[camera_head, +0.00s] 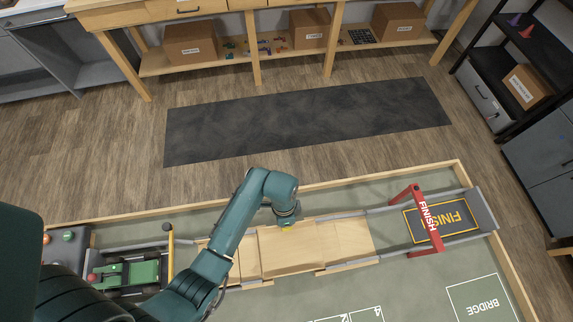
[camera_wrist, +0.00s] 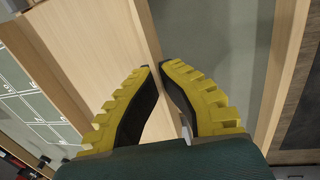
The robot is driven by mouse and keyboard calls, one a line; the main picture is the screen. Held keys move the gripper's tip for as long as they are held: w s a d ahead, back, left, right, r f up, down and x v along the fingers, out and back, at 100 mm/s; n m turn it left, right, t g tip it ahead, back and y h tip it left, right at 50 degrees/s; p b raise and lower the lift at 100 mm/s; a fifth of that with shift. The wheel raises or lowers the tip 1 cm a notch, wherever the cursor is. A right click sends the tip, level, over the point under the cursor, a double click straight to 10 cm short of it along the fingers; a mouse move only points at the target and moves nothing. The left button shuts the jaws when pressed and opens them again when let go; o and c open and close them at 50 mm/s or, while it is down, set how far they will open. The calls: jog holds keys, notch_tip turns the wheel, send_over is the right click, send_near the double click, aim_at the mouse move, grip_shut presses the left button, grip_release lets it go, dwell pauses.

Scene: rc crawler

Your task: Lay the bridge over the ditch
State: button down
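The bridge (camera_head: 292,250) is a light wooden deck with raised side edges. It lies in line with the track, between a wooden section (camera_head: 245,258) on its left and another (camera_head: 346,243) on its right. The ditch is not visible beneath it. My gripper (camera_head: 287,228) points down at the bridge's far edge. In the wrist view, my yellow fingers (camera_wrist: 161,68) are close together with black pads on either side of a thin wooden side edge (camera_wrist: 147,35). Whether the bridge rests fully on its supports is hard to tell.
A green crawler (camera_head: 135,273) stands at the left of the track. A red finish arch (camera_head: 425,220) spans its right end. The marked square labelled BRIDGE (camera_head: 482,303) is empty. A low wooden border (camera_head: 340,184) runs along the far side. My arm hides part of the left track.

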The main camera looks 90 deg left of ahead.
jog(key=shift+f, duration=1.15)
jog(key=c, duration=1.2)
grip_release()
jog(key=shift+f, duration=0.1)
jog(key=shift+c, duration=0.2)
notch_tip(320, 180, up, 12)
jog(key=a, duration=0.2)
jog(key=shift+s, duration=0.25)
jog(key=shift+a, duration=0.1)
